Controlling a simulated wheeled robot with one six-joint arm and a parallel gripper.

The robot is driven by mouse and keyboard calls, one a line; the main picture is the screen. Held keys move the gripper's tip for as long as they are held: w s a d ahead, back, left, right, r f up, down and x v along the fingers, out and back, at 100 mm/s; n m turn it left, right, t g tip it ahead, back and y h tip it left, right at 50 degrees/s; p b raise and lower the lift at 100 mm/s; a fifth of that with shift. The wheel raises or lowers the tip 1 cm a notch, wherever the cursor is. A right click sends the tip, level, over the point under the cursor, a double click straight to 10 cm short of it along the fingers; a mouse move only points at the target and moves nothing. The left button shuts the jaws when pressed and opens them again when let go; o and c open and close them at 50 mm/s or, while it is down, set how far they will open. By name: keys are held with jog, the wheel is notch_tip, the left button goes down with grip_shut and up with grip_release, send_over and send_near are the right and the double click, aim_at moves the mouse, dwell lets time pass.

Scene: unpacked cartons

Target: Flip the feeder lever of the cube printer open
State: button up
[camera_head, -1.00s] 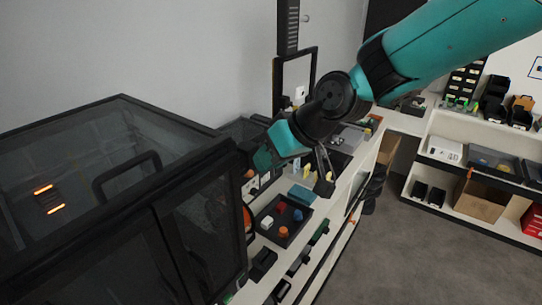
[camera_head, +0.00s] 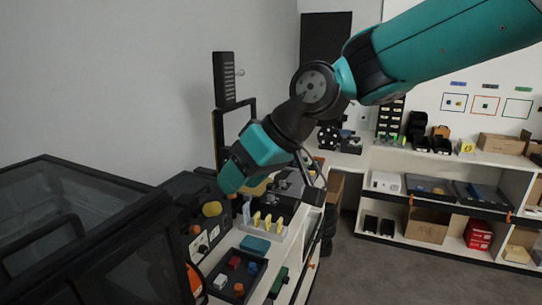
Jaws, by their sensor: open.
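A black box-shaped machine with clear panels and a handle (camera_head: 45,178), which looks like the cube printer, fills the lower left. I cannot make out its feeder lever. My gripper (camera_head: 313,184) hangs below my teal and black wrist, small and dark, over the bench right of the machine. It is open, and I see nothing held in it. It is apart from the machine, and my wrist hides part of the bench behind it.
A dark tray (camera_head: 237,278) with coloured pieces, a teal block (camera_head: 255,245) and yellow-topped items (camera_head: 266,222) stand on the narrow bench. A tall black frame (camera_head: 223,82) rises behind. White shelves (camera_head: 452,190) line the back right. Grey floor (camera_head: 385,270) is clear.

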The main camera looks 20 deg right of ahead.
jog(key=b+v, duration=0.1)
jog(key=v, duration=0.7)
jog(key=s+d+f+g+h+b, duration=0.1)
jog(key=s+f+b, duration=0.2)
jog(key=s+f, duration=0.5)
jog(key=s+d+f+g+h+b, duration=0.2)
jog(key=s+f+b, duration=0.1)
jog(key=s+f, duration=0.6)
notch_tip(320, 180, down, 3)
jog(key=shift+f+m+g+b, duration=0.2)
jog(key=shift+m+g+b, duration=0.1)
jog(key=shift+b, duration=0.1)
